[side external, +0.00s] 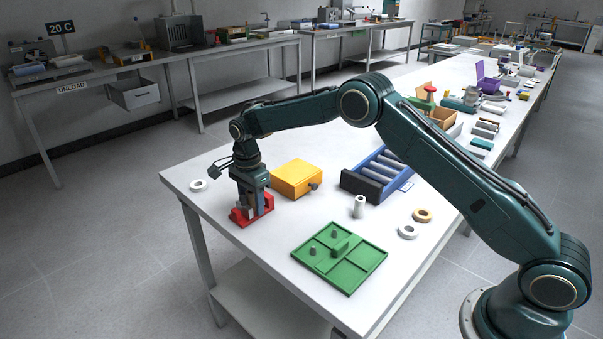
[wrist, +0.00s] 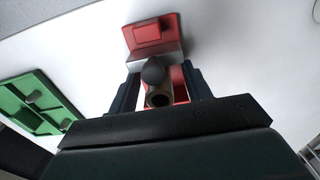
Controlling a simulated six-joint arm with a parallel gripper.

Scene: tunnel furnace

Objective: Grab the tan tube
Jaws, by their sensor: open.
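A dark grey round-topped peg (wrist: 153,70) is just beyond the tube, in front of a red fixture (wrist: 150,33). In the side external view my gripper (side external: 251,207) points down over the red fixture (side external: 240,218). The tube cannot be made out there, as the gripper covers that spot. Contact between fingers and tube cannot be told.
A yellow box (side external: 296,179) stands close to the right of my gripper. A green divided tray (side external: 349,272), a grey cylinder (side external: 359,207) and a blue roller rack (side external: 377,171) are farther right. A white ring (side external: 198,185) lies left. The table's front left corner is clear.

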